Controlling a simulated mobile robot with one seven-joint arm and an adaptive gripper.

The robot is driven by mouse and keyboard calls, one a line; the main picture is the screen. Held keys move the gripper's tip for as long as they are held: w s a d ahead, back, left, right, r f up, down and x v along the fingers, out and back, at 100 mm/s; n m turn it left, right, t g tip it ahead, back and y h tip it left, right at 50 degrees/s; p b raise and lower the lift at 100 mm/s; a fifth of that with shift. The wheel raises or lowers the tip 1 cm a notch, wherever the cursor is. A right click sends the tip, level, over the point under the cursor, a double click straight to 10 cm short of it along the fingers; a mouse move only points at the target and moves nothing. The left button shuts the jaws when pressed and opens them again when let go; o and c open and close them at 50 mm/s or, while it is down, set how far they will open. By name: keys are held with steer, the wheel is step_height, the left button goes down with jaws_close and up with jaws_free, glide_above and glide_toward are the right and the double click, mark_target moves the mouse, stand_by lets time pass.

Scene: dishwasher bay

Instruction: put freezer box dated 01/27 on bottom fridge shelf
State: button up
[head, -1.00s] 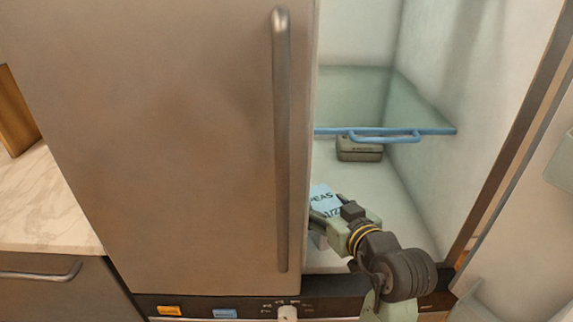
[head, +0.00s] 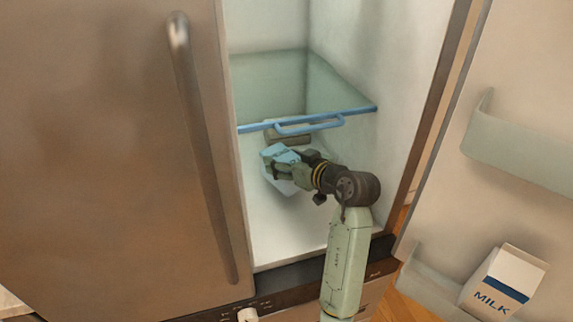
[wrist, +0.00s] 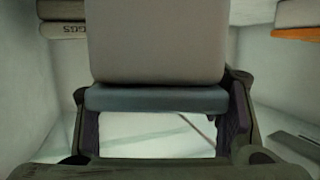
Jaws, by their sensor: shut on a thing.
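The freezer box (head: 280,152) has a pale blue lid and a whitish body. My gripper (head: 288,168) is shut on it inside the open fridge, above the bottom shelf (head: 285,235) and near the front of the glass shelf. Whether the box touches the bottom is hard to tell. Its label is too small to read now; a second ago it showed "PEAS" and part of a date like "1/27". In the wrist view the box (wrist: 157,45) fills the middle, its blue-grey rim between my two fingers.
A glass shelf (head: 335,85) with a blue front bar and handle hangs above. A grey-brown carton (head: 303,137) sits behind my gripper; an egg carton (wrist: 65,28) shows in the wrist view. The open door on the right holds milk (head: 503,280). The bottom shelf's front is clear.

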steer(key=shift+w+d, duration=0.3)
steer(key=shift+w, duration=0.35)
steer(key=shift+f+p, duration=0.35)
steer(key=shift+f, duration=1.45)
steer(key=shift+f, duration=0.15)
steer(key=o, duration=1.6)
steer(key=shift+o, duration=0.2)
